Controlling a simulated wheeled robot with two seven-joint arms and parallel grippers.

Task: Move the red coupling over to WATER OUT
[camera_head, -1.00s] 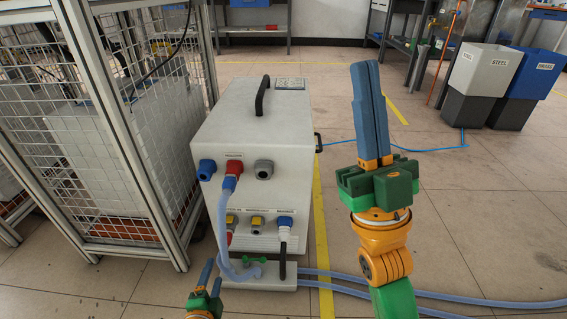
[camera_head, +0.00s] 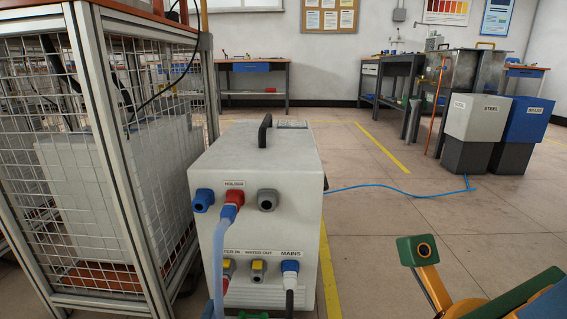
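The heater box (camera_head: 270,163) stands at the centre. A red fitting (camera_head: 235,197) sits under its HOLDER label, with a blue coupling (camera_head: 229,212) and a pale hose (camera_head: 219,245) below it. Another red piece (camera_head: 225,284) shows low at the WATER IN port, partly hidden by the hose; it looks like a red coupling. The WATER OUT port (camera_head: 258,265) is a grey fitting with a yellow part, and nothing is seen plugged into it. Part of my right arm shows at the lower right.
A blue plug (camera_head: 290,267) with a dark cable is in MAINS. A blue port (camera_head: 203,200) and a grey port (camera_head: 267,200) flank HOLDER. A mesh cage (camera_head: 105,160) stands close on the left. STEEL (camera_head: 480,118) and BRASS (camera_head: 526,120) bins stand far right. Floor right of the heater is open.

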